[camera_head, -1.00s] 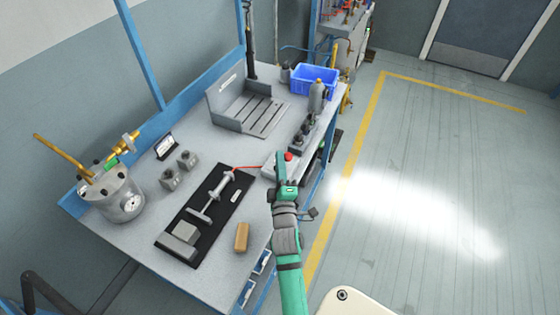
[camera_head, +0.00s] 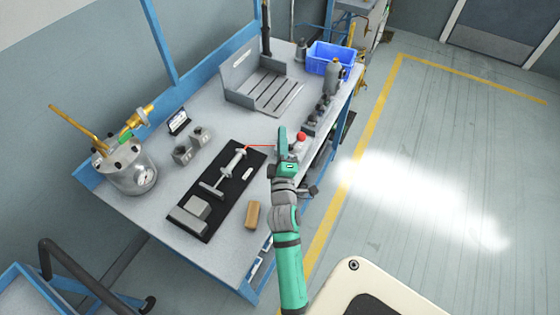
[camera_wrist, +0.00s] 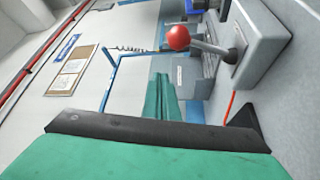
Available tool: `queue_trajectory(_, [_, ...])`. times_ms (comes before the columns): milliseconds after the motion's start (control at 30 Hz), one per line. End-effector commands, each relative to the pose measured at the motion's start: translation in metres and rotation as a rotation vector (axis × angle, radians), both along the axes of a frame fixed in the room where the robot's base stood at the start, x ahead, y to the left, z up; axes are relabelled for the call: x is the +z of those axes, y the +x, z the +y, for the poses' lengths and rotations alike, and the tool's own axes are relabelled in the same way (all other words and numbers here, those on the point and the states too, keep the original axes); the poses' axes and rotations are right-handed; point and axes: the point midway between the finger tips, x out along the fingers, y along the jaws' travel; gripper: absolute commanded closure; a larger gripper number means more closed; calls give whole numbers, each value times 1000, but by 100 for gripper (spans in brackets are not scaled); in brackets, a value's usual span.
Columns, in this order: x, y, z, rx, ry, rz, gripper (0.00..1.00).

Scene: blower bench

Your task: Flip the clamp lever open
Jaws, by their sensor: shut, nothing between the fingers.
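A lever with a red ball knob (camera_head: 302,137) stands on a grey box (camera_head: 291,147) near the bench's right edge; my gripper partly hides the box. In the wrist view the knob (camera_wrist: 178,38) sits on a grey stem tilted out from the box (camera_wrist: 262,40). My gripper (camera_head: 283,133) is shut and empty. In the head view it is just left of the knob. In the wrist view its green fingers (camera_wrist: 161,92) show below and left of the knob, with a visible gap. Whether the lever is a clamp lever cannot be told.
A black mat (camera_head: 222,208) holds a grey block and a T-handled tool with a red line. A tan block (camera_head: 252,215), a metal pot (camera_head: 127,172), a grey slotted fixture (camera_head: 268,92) and a blue bin (camera_head: 328,60) are on the bench. Floor at right is clear.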

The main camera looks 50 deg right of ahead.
Motion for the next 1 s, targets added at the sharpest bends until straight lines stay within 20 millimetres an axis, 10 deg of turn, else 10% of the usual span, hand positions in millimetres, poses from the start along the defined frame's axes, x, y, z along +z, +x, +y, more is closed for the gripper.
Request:
queue_trajectory(500, [-24,-44,59,-4,1,1,100])
queue_trajectory(1000, [-27,-49,71,-1,1,-1,100])
